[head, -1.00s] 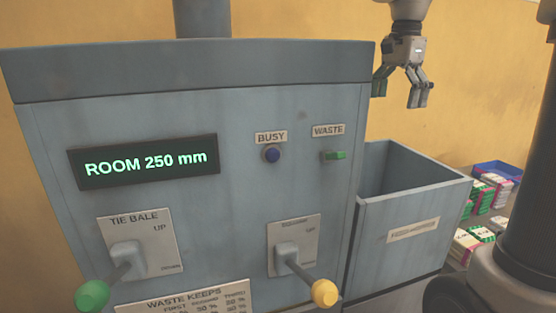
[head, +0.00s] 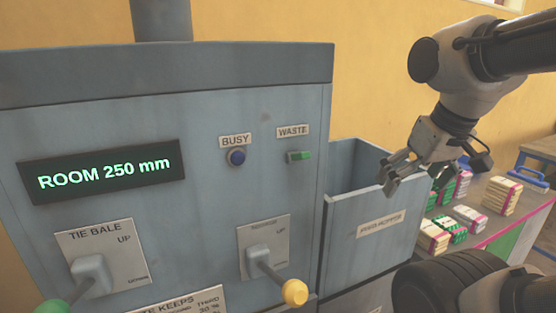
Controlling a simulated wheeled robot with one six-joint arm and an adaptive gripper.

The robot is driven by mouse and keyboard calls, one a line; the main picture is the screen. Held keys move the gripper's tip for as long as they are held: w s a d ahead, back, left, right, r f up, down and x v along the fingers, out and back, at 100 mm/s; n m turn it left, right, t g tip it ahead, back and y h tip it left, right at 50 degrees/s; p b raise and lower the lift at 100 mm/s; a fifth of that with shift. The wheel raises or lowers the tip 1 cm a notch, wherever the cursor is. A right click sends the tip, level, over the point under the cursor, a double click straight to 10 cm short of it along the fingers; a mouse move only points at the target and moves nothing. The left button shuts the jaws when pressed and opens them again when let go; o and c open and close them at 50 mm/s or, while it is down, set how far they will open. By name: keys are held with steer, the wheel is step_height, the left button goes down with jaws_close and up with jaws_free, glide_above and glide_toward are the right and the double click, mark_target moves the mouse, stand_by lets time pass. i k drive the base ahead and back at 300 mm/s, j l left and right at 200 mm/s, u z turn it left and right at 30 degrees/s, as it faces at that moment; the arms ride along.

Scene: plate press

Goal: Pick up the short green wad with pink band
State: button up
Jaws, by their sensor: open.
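Several wads lie on a table at the right, some green and some pale, with pink bands. A green wad (head: 457,233) lies near the front of them, between pale wads; its height and band are too small to make out. More green wads (head: 445,190) stand behind, partly hidden by my gripper. I cannot tell for sure which is the short green one with a pink band. My gripper (head: 387,175) is open and empty. It appears over the right part of the feed hopper, left of the wads, with its fingers pointing down and left.
The grey feed hopper (head: 352,212) stands open beside the press (head: 205,110). The press display reads ROOM 250 mm. Levers with a green knob (head: 54,308) and a yellow knob (head: 294,292) stick out in front. Banded pale stacks (head: 502,195) and a blue tray (head: 528,178) stand farther right.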

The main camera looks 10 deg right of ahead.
mark_target(458, 233)
steer(key=l+z, duration=0.25)
steer(key=l, duration=1.85)
